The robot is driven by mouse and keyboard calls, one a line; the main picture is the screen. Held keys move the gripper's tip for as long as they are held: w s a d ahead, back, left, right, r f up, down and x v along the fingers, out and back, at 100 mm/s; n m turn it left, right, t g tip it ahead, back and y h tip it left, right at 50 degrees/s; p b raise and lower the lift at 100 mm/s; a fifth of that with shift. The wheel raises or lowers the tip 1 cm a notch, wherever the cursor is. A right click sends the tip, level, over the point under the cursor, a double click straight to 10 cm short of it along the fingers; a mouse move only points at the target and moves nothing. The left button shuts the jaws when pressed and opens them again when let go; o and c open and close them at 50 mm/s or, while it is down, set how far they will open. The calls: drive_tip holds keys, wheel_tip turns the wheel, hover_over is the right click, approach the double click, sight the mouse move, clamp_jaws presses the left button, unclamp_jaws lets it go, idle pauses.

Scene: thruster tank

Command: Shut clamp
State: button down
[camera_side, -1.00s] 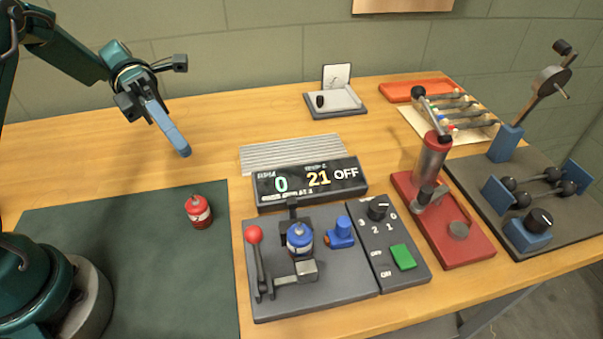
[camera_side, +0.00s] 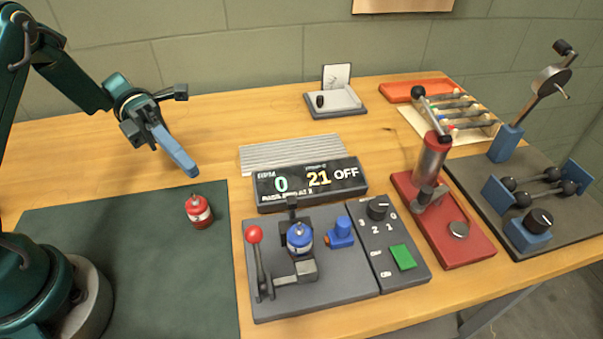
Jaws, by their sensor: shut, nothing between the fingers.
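The clamp's lever, with a red ball knob (camera_side: 254,234), stands upright at the left of a dark grey base plate (camera_side: 340,299). Beside the lever, a blue thruster (camera_side: 299,238) sits upright in the clamp's black and grey fixture (camera_side: 304,270). Whether the jaw touches the thruster I cannot tell. My gripper (camera_side: 192,171) is shut and empty, with blue fingers. It hangs above the table, up and left of the red knob and apart from the clamp.
A red canister (camera_side: 199,211) stands on the dark green mat (camera_side: 140,265). A display (camera_side: 311,183) reading 0, 21 and OFF stands behind the clamp. A panel with a dial (camera_side: 378,208) and green button (camera_side: 402,257) is to the right, then a red press (camera_side: 432,170).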

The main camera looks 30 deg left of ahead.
sight(247, 230)
drive_tip(key=x, duration=1.1)
drive_tip(key=shift+d, duration=0.2)
drive_tip(key=shift+s+d+r, duration=0.25)
drive_tip(key=shift+s+r, duration=0.05)
drive_tip(key=shift+s, duration=0.1)
drive_tip(key=s+d+r, duration=0.2)
drive_tip(key=s+d, duration=0.3)
drive_tip(key=shift+r, duration=0.15)
idle(0.6)
idle(0.5)
drive_tip(key=a+r, duration=0.9)
drive_tip(key=a, duration=0.1)
drive_tip(key=shift+a, duration=0.4)
drive_tip(key=shift+d, duration=0.1)
